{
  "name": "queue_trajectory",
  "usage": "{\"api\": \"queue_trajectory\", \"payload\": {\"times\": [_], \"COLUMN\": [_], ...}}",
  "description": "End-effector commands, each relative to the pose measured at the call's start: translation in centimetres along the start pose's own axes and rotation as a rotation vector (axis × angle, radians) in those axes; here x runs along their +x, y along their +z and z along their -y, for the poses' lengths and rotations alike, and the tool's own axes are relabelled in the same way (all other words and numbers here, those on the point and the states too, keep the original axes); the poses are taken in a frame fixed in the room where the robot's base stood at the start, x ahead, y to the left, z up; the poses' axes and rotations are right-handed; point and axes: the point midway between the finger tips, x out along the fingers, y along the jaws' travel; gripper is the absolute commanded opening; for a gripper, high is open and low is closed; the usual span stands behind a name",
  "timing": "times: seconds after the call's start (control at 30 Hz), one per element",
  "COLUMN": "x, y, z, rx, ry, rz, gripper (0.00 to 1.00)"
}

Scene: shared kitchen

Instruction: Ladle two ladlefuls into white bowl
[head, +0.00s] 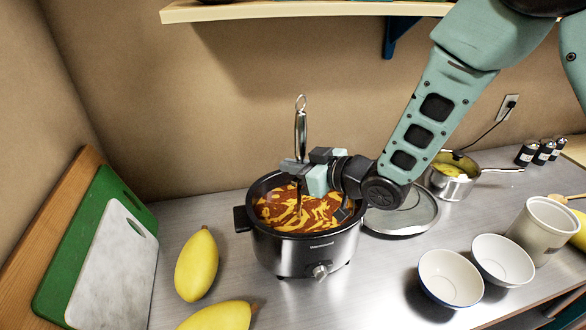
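A black and silver slow cooker (305,255) stands on the steel counter, filled with red and yellow swirled soup (290,210). My gripper (298,170) is above the pot and appears shut on the ladle (301,130), whose metal handle points upright with a hook at the top. The ladle's lower end goes down toward the soup, and its cup is hidden. A white bowl (503,260) stands at the right, with a second white bowl with a blue outer rim (450,280) in front and left of it. The inside of both bowls looks empty.
A glass lid (402,214) lies right of the cooker. A saucepan (453,180) with yellow contents is behind it, and a white canister (542,228) stands far right. Yellow squashes (197,265) and cutting boards (110,265) are at left. A shelf (300,10) hangs above.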

Motion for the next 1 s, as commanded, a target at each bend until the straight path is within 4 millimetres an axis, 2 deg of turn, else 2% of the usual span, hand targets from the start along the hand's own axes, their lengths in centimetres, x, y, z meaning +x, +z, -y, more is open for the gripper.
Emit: {"api": "queue_trajectory", "payload": {"times": [0.03, 1.0], "x": [-0.2, -2.7], "y": [-0.8, -9.7], "z": [0.0, 0.0], "rx": [0.000, -0.001], "ry": [0.000, 0.000], "rz": [-0.001, -0.001], "gripper": [0.00, 0.00]}}
